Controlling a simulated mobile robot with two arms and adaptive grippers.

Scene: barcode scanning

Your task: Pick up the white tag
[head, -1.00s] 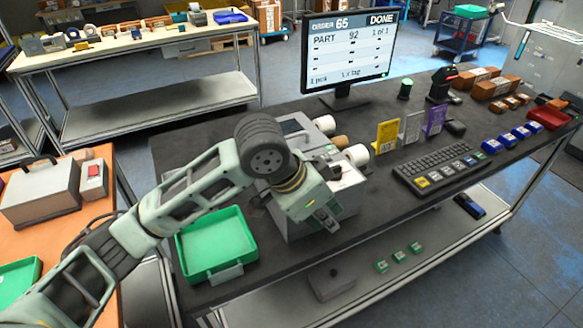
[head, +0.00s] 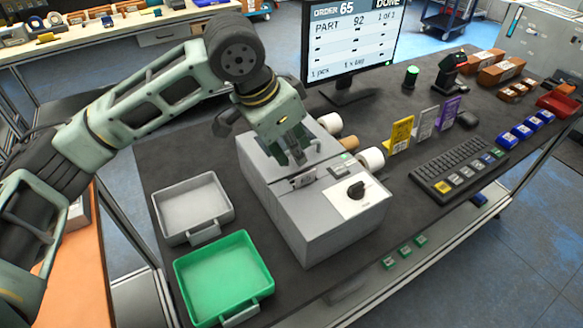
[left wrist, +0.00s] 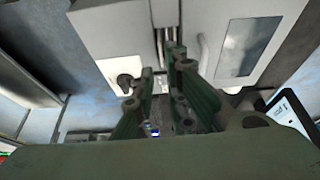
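The grey machine (head: 310,225) stands on the dark table, with a white panel and black knob on its front right. My left gripper (head: 298,158) is over its top, pointing down at the slot area. In the left wrist view my left gripper (left wrist: 158,85) shows two green fingers apart, with a gap between them and nothing clearly held. The machine (left wrist: 105,40) also shows there, with a narrow slot running up from the fingers. My right gripper is out of view.
A grey tray (head: 193,207) and a green tray (head: 222,280) lie left of the machine. Rolls (head: 371,158) stick out on its right. A monitor (head: 350,45), yellow, grey and purple cards (head: 424,125) and a keyboard (head: 460,167) stand farther right.

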